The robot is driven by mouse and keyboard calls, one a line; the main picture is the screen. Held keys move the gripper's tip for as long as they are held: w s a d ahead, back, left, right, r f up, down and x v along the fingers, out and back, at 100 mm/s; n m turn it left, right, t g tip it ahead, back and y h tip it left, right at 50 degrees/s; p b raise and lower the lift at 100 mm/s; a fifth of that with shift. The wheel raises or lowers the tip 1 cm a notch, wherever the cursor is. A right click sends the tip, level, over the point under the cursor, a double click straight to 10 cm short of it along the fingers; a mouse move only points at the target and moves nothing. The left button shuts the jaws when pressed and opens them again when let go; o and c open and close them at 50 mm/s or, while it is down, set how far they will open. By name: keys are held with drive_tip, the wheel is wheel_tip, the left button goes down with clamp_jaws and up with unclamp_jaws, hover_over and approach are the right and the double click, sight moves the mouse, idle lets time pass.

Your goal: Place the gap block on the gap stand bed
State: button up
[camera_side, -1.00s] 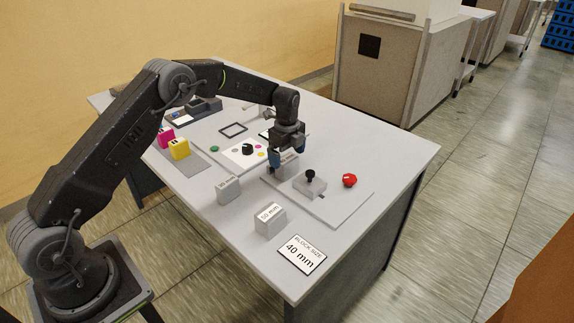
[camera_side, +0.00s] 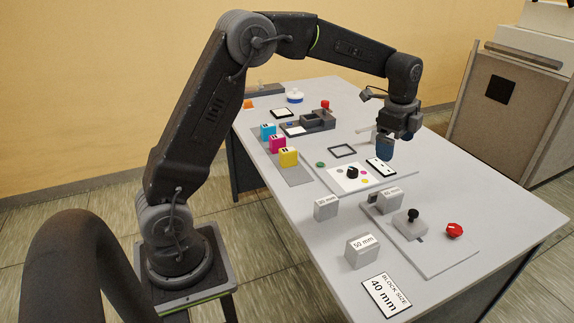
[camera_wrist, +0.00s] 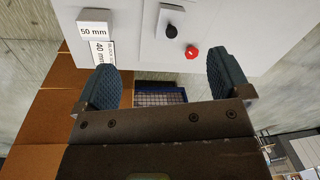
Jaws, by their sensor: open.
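The stand also carries a black-knobbed clamp block (camera_side: 411,223) and a red knob (camera_side: 454,230). My gripper (camera_side: 385,146) is open and empty, raised above the table behind the block. In the wrist view my open fingers (camera_wrist: 162,72) have nothing between them; the block is not seen there.
The 50 mm block (camera_side: 362,251) and 30 mm block (camera_side: 326,208) stand left of the stand. A block size card reading 40 mm (camera_side: 387,295) lies at the front. Cyan, magenta and yellow cartridges (camera_side: 278,146) and a dial panel (camera_side: 352,177) lie farther back.

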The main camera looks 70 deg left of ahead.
drive_tip(key=s+d+r+n+t, duration=0.15)
drive_tip(key=s+r+n, duration=0.25)
drive_tip(key=s, duration=0.5)
drive_tip(key=s+d+r+n+t, duration=0.1)
drive_tip(key=s+d+r+n, duration=0.2)
drive_tip(key=s+r, duration=0.35)
drive_tip(key=s+f+n+t, duration=0.1)
drive_tip(key=s+f+n, duration=0.1)
drive_tip(key=s, duration=0.5)
drive_tip(key=s+d+f+n, duration=0.1)
drive_tip(key=s+f+n, duration=0.2)
drive_tip(key=s, duration=0.5)
drive_tip(key=shift+s+d+n+t, duration=0.25)
drive_tip(key=shift+n+t, duration=0.1)
drive_tip(key=shift+n, duration=0.55)
